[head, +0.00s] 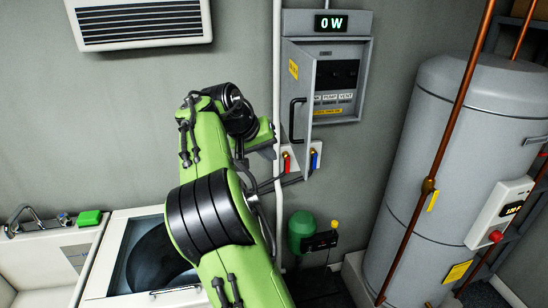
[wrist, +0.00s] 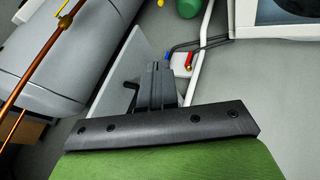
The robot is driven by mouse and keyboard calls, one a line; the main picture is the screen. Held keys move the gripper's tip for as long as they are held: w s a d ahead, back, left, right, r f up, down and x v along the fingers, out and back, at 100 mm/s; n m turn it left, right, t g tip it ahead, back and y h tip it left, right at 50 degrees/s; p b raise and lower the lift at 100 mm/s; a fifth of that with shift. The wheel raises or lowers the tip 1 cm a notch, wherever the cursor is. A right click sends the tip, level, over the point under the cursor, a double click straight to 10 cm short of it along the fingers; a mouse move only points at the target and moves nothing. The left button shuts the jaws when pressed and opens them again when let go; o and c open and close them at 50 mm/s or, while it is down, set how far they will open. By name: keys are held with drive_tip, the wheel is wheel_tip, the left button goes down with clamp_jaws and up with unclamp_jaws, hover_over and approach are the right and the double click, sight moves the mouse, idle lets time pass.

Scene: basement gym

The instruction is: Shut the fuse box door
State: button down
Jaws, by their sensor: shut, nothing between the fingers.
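The grey fuse box (head: 368,75) hangs on the wall under a display reading "0 W". Its door (head: 304,75) stands wide open, sticking out from the box's left side. A black bar handle (head: 295,120) is on the door face toward my arm. Dark panel and labels show inside the box. In the wrist view the door (wrist: 122,65) is a pale slanted panel left of my gripper (wrist: 159,66), with the dark handle (wrist: 131,96) near it. My gripper is shut and empty beside the door; contact cannot be told. In the head view my arm mostly hides it.
Red (head: 286,161) and blue (head: 314,159) valves sit below the box. A white pipe (head: 277,60) runs down the wall to its left. A large grey tank (head: 455,130) with copper pipes (head: 428,185) stands on the right. A green-topped device (head: 301,228) is lower down.

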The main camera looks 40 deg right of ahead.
drive_tip(key=b, duration=0.1)
approach(303, 174)
wheel_tip(303, 174, down, 3)
drive_tip(key=w, duration=0.3)
drive_tip(key=s+d, duration=0.2)
drive_tip(key=d, duration=0.1)
drive_tip(key=shift+s+f, duration=0.3)
drive_tip(key=shift+f, duration=0.1)
drive_tip(key=shift+a, duration=0.1)
